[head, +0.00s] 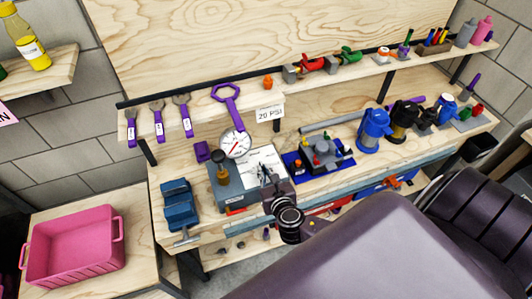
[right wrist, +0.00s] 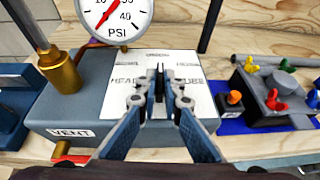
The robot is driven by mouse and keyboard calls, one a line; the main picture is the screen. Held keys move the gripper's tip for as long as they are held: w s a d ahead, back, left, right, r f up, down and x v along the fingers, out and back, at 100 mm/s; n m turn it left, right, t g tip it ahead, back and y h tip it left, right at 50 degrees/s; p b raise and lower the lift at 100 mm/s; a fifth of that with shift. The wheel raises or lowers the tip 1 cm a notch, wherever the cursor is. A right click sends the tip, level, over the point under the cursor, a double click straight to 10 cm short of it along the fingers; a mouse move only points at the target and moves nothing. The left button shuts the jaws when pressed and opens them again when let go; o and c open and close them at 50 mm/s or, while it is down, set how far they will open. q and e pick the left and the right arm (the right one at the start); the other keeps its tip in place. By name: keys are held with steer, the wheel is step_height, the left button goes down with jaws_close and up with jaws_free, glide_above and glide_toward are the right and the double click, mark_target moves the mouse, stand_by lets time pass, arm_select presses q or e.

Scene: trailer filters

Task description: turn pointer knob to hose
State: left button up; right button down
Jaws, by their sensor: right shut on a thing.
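The pointer knob (right wrist: 159,86) is a small dark upright piece on a white label plate (right wrist: 190,68) on top of a grey-blue box (right wrist: 75,110). The plate carries words around the knob, partly hidden by my fingers and too blurred to read surely. My right gripper (right wrist: 158,80) is shut on the knob, one finger on each side. In the head view my right gripper (head: 265,174) reaches down over the plate (head: 262,155), and the knob is mostly hidden there. My left gripper is not in view.
A pressure gauge (head: 235,144) and a brass fitting (right wrist: 60,72) stand on the box, left of the knob. A blue tray (head: 292,161) with a small valve model is at the right. A blue vise (head: 179,205) stands at the left. A wooden shelf runs behind.

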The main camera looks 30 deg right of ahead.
steer(key=m+g+h, duration=0.1)
steer(key=a+m+h, duration=0.1)
steer(key=m+h, duration=0.1)
steer(key=shift+w+m+g+h, duration=0.2)
steer(key=shift+m+g+h, duration=0.1)
steer(key=shift+g, duration=0.1)
steer(key=shift+w+a+m+g+h+b, duration=0.15)
steer(key=shift+m+g+h+b, duration=0.2)
steer(key=shift+m+g+h, duration=1.25)
steer(key=c, duration=2.1)
jaws_free()
steer(key=v, duration=1.1)
steer(key=shift+s+a+r, duration=0.1)
steer(key=shift+s+a, duration=0.15)
steer(key=shift+s, duration=0.05)
steer(key=shift+m, duration=0.3)
